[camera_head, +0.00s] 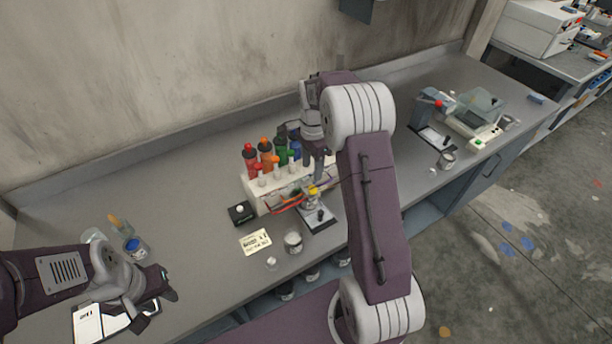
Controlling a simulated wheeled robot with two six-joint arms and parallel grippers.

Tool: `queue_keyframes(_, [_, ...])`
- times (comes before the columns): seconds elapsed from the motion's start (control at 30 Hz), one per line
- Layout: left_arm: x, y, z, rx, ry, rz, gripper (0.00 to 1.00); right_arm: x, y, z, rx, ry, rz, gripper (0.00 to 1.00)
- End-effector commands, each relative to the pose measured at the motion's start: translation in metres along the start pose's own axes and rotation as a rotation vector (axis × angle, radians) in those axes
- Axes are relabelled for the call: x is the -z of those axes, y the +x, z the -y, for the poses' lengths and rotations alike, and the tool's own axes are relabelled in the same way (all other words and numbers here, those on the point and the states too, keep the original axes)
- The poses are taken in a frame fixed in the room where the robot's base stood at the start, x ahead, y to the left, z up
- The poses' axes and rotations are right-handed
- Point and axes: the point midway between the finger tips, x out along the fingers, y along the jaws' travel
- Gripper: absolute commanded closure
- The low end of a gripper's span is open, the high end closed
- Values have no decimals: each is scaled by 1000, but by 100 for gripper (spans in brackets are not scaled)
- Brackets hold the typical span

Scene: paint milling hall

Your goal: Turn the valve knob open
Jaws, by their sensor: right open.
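A white rack (262,203) with several colored bottles stands left of the knob, with red and orange tubes beside it. A black box (241,213), a paper label (254,241) and a jar (293,241) lie near. The wall is behind.

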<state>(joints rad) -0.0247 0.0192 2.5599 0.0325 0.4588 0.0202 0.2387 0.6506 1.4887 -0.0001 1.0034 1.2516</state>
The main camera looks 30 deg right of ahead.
Motion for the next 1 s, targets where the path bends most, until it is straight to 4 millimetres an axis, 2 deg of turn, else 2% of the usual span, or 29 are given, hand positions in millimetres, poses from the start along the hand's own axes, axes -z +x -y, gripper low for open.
queue_keyframes(0.13, [0,-1,0,0,0,0,64,2,0,-1,0,3,0,52])
queue_keyframes(0.23, [0,-4,0,0,0,0,64,1,9,-1,-4,3,1,52])
queue_keyframes(0.5, [2,-15,0,0,0,0,64,1,63,-2,-5,2,2,52])
queue_keyframes(0.63, [2,-19,0,0,0,0,64,1,81,-1,-2,2,1,52])
queue_keyframes(0.77, [2,-19,0,0,0,0,64,1,89,-1,1,2,0,52])
queue_keyframes(0.97, [2,-19,0,0,0,0,64,1,90,-1,1,2,0,52])
queue_keyframes(1.0, [2,-19,0,0,0,0,64,1,89,-1,1,2,0,60])
